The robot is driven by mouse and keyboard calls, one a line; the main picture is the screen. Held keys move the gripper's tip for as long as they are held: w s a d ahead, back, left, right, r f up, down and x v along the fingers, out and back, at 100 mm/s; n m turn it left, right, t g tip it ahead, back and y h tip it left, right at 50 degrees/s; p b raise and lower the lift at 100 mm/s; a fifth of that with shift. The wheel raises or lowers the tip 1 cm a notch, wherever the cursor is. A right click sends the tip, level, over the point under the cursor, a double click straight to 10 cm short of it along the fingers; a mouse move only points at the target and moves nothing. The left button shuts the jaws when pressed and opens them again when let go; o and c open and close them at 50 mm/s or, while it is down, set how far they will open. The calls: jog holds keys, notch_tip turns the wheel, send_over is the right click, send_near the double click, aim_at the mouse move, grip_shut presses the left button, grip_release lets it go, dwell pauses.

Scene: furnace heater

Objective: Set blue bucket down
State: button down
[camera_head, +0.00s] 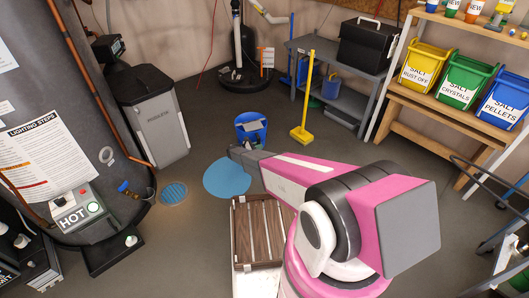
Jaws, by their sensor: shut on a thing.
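The blue bucket (244,119) is upright in the middle of the view, just beyond the end of my pink arm. A grey-white piece crosses its opening. My gripper (251,127) is at the bucket and shut on it; the fingers are small and partly hidden by my arm. The bucket's lower part is partly hidden by my wrist, and I cannot tell whether its base touches the floor. A flat, light-blue round patch (226,179) lies on the floor nearer to me.
A round floor drain (173,193) lies left of the patch. A yellow broom (304,105) stands right of the bucket. A grey bin (159,125) and the heater (40,95) are left. A wooden crate (250,234) is in front.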

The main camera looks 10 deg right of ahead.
jog(key=w+d+f, duration=0.2)
jog(key=d+f, duration=0.2)
jog(key=f, duration=0.2)
jog(key=shift+d+f, duration=0.2)
jog(key=shift+f, duration=0.2)
jog(key=c, duration=1.1)
grip_release()
jog(key=shift+f, duration=0.15)
